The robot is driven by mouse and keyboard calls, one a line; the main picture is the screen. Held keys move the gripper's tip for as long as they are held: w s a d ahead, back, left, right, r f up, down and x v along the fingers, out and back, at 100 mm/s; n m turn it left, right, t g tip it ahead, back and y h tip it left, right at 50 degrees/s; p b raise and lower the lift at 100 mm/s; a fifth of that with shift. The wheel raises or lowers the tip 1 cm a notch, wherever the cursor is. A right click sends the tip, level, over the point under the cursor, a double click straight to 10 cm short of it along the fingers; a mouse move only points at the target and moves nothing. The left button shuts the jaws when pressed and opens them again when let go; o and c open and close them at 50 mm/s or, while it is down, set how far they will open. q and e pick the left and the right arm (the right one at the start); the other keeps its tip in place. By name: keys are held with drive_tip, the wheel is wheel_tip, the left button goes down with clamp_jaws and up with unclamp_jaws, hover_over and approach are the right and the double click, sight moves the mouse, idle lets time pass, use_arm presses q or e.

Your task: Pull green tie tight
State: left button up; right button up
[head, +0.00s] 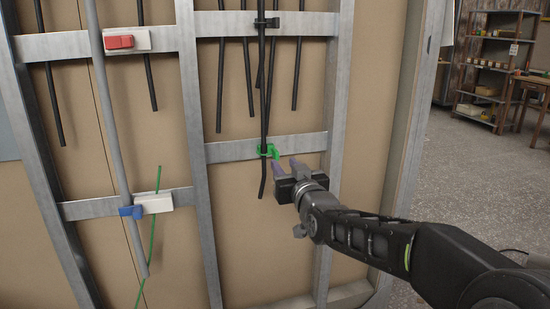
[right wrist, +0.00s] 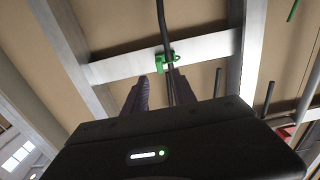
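A green tie (head: 268,151) sits around a hanging black cable (head: 264,100) at the middle metal crossbar (head: 235,150). Its small head sticks out to the right, and it also shows in the right wrist view (right wrist: 165,62). My right gripper (head: 285,168) is just right of and below the tie in the head view. In the right wrist view its purple-grey fingers (right wrist: 163,86) are apart with nothing held between them. The tie lies just beyond the fingertips, and whether they touch it is unclear. My left gripper is not in view.
A long green strip (head: 153,235) hangs at a white block with a blue clip (head: 131,211) on the left. A red clip (head: 119,42) and a black tie (head: 266,22) are higher up. Metal studs (head: 338,90) frame the panel. Shelves (head: 492,75) stand far right.

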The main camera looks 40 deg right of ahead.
sight(277, 156)
drive_tip(key=x, duration=0.7)
drive_tip(key=shift+s, duration=0.1)
drive_tip(key=shift+c, duration=0.4)
clamp_jaws()
idle(0.8)
